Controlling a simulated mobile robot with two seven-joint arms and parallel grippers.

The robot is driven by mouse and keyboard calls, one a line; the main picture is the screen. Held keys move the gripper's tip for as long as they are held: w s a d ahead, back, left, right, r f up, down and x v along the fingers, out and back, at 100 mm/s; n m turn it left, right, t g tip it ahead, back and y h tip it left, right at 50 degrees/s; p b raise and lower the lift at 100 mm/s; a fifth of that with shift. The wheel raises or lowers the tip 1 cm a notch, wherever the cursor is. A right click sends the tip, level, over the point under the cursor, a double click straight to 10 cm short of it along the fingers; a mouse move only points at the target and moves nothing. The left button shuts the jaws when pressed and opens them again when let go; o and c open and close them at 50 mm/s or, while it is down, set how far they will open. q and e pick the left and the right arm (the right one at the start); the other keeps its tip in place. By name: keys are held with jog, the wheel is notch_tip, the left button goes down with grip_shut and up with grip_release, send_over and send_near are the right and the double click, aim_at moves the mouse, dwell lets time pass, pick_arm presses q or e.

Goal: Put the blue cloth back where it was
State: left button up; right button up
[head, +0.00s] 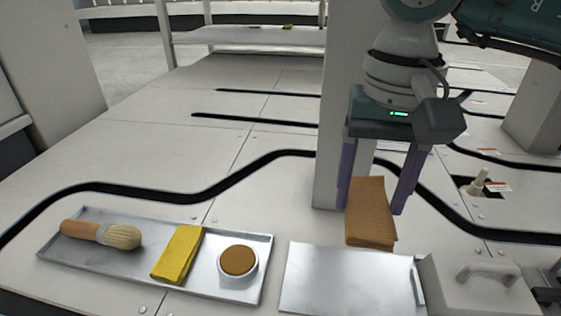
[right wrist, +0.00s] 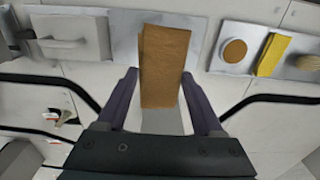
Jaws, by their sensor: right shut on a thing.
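No blue cloth shows in either view. A folded yellow cloth (head: 178,254) lies across the middle of the long metal tray (head: 75,265); it also shows in the right wrist view (right wrist: 272,55). My left gripper is out of view.
A wooden-handled brush (head: 122,237) lies at the tray's left end, and a round white dish with brown contents (head: 238,261) stands at its right end. A grey lidded box with a handle (head: 480,285) stands right of the plate. The table behind the tray is clear.

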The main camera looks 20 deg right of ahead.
jog(key=b, duration=0.5)
send_over(348, 278)
notch_tip(348, 278, down, 10)
jog(key=shift+a+r, duration=0.1)
jog(key=shift+f+b, duration=1.3)
jog(key=shift+f, duration=1.3)
jog(key=shift+f, duration=0.15)
jog(key=o, duration=1.2)
